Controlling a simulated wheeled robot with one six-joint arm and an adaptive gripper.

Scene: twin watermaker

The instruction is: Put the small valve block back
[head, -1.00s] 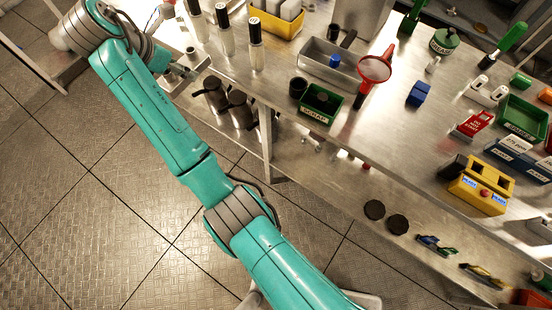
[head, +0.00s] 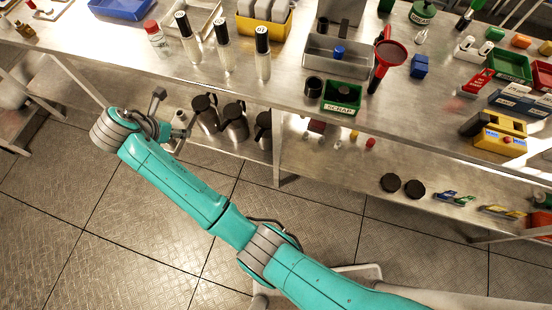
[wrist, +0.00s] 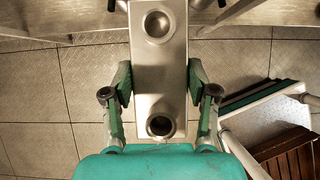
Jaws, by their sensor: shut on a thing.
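The small valve block (wrist: 160,75) is a grey metal block with two round ports, seen lengthwise in the wrist view. My gripper (wrist: 160,92) has one finger on each long side of it and is shut on it. The block's far end runs out of the top of the wrist view. In the head view my gripper (head: 165,126) is in front of the bench, left of the dark jugs on the lower shelf. The block is small and partly hidden there. I cannot tell which place on the bench belongs to the block.
The steel bench (head: 300,100) carries several white-bodied bottles (head: 262,55), a grey tray (head: 338,57), a green scrap bin (head: 342,95) and a red funnel (head: 390,55). Dark jugs (head: 235,122) stand below. A brown slatted thing (wrist: 288,155) is right in the wrist view. Floor in front is open.

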